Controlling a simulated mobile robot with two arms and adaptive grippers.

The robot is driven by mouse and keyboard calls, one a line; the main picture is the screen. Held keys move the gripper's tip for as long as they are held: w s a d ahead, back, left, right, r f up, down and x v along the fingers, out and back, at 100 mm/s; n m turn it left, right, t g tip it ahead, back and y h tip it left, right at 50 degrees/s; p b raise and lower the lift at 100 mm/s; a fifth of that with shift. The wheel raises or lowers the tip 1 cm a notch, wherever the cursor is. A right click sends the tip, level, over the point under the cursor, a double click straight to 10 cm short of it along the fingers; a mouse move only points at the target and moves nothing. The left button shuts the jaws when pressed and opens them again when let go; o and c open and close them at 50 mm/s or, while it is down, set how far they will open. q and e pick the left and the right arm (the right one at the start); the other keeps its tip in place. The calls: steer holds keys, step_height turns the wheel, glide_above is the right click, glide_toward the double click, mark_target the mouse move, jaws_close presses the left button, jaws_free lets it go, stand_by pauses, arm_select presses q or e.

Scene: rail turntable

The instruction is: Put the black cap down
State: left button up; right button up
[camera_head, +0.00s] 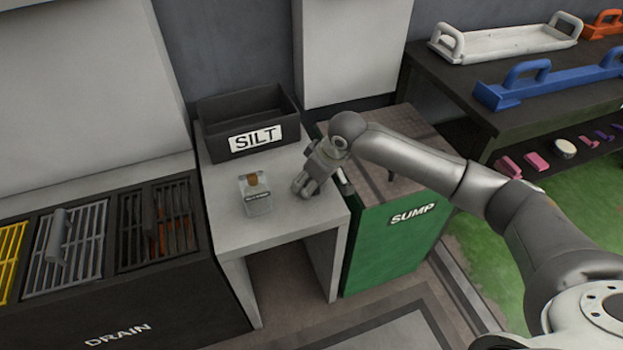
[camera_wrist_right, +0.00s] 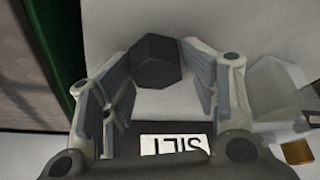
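The black cap (camera_wrist_right: 156,62) is a dark six-sided piece in the right wrist view. It sits between the finger pads of my right gripper (camera_wrist_right: 155,68), with a pad against each side. In the head view my right gripper (camera_head: 308,187) points down, low over the right part of the grey table (camera_head: 285,222). The cap cannot be made out there. I cannot tell whether the cap touches the table. My left gripper is not in view.
A black SILT bin (camera_head: 230,113) stands behind. The green SUMP box (camera_head: 385,245) is to the right, and the DRAIN unit with grates (camera_head: 115,320) to the left. The table's front is bare.

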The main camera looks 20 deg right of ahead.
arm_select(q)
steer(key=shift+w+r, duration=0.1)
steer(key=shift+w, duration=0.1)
arm_select(e)
steer(key=shift+s+d+f, duration=0.1)
steer(key=shift+s+f, duration=0.05)
steer(key=shift+f, duration=0.2)
steer(key=shift+r, duration=0.2)
steer(key=shift+d+r+b, duration=0.1)
steer(key=shift+r+b, duration=0.15)
steer(key=shift+b, duration=0.05)
steer(key=shift+d+r, duration=0.1)
steer(key=shift+r, duration=0.6)
arm_select(q)
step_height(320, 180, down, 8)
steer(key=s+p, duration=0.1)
steer(key=p, duration=0.2)
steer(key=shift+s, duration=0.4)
arm_select(e)
steer(key=v, duration=1.1)
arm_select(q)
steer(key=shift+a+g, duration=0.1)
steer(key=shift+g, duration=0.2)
